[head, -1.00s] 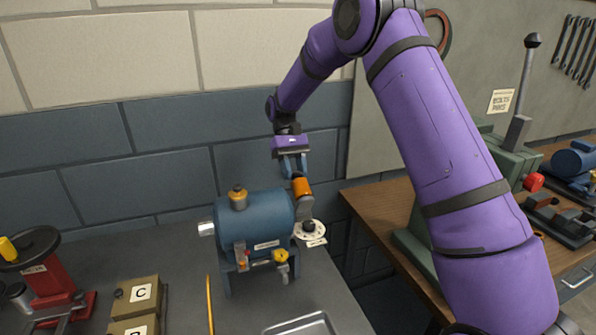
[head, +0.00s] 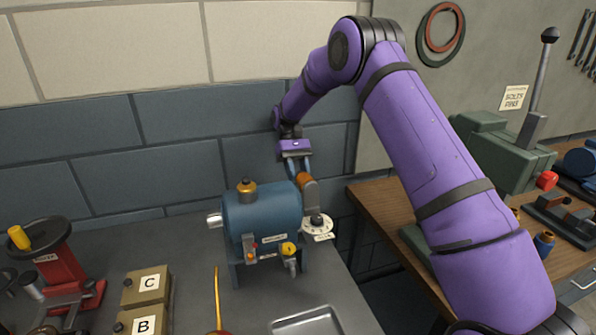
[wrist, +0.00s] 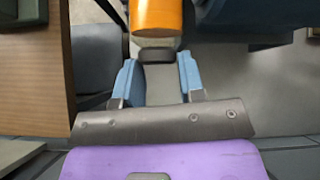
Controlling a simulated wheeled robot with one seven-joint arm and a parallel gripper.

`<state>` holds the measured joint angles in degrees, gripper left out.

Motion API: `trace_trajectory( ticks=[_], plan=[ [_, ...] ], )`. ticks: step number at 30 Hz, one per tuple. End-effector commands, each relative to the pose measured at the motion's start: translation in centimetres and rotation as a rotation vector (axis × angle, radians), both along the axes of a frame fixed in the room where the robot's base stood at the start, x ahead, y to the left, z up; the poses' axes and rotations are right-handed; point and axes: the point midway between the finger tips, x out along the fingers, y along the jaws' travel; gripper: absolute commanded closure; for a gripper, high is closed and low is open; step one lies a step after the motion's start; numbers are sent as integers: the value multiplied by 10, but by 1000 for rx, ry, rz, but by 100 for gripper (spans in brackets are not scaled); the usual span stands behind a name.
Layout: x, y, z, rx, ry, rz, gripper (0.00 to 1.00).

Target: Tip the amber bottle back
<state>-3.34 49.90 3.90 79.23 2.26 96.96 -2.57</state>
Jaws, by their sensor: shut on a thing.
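The amber bottle (head: 304,180) is a small orange cylinder at the right end of the blue casing (head: 262,211), above a white dial (head: 320,224). A grey piece (head: 310,194) sits just below it in the head view. My gripper (head: 304,171) reaches in from behind and above. In the wrist view, the amber bottle (wrist: 166,15) is at the top edge, partly cut off. There the blue fingers of my gripper (wrist: 160,80) are shut on a grey part adjoining the bottle. The exact contact is hidden in the head view.
The brick wall stands close behind the casing. A metal tray (head: 305,318) lies in front, labelled boxes (head: 148,284) to the left. A wooden bench (head: 375,190) is at right.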

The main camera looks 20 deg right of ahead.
Motion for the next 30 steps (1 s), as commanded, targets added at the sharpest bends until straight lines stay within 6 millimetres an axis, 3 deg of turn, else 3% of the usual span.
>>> trace_trajectory(
  ticks=[1, 11, 12, 14, 24, 30],
  plan=[
    [-5, -4, -8, -6, 26, 1, 100],
    [-5, -5, -8, -7, 26, 2, 100],
    [-5, -5, -8, -8, 26, 1, 54],
    [-5, -4, -8, -7, 25, 2, 41],
    [-3, -2, -3, -3, 16, 0, 39],
    [-4, -3, 17, -3, 16, 0, 39]
  ],
)
